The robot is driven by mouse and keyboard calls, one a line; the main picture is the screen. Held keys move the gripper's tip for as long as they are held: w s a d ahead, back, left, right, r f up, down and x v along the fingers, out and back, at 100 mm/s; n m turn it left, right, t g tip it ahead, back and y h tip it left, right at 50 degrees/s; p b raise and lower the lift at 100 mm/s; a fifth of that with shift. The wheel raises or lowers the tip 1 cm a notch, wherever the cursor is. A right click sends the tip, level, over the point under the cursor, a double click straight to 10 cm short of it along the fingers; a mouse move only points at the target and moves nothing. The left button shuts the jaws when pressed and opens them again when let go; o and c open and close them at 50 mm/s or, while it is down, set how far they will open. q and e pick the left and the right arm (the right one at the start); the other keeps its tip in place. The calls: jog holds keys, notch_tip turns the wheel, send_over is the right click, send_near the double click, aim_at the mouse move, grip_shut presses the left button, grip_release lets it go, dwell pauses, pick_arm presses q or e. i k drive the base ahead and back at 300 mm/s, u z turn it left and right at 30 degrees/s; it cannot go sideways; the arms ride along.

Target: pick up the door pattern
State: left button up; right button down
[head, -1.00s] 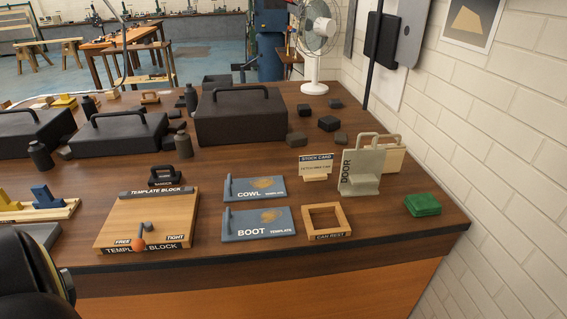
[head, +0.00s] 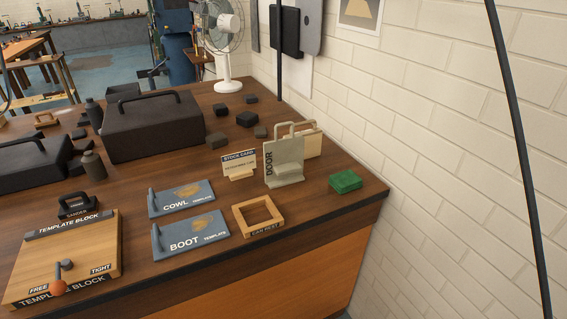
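The door pattern (head: 284,166) is a pale grey-green upright plate marked DOOR, with a loop handle on top and a small ledge at its front. It stands on the wooden bench near the right end. A similar light wooden piece (head: 312,139) with a handle stands close behind it, partly hidden by it. Neither of my grippers is in the head view, and nothing is touching the door pattern.
A stock card (head: 239,165) stands left of the door pattern, and a green block (head: 345,181) lies right. In front are a wooden frame (head: 258,214), the cowl template (head: 181,198) and the boot template (head: 190,236). The template block (head: 65,258) is front left. A brick wall borders the right.

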aim_at(284, 158)
jog(key=z, duration=1.55)
jog(key=i, duration=0.65)
jog(key=u, duration=2.1)
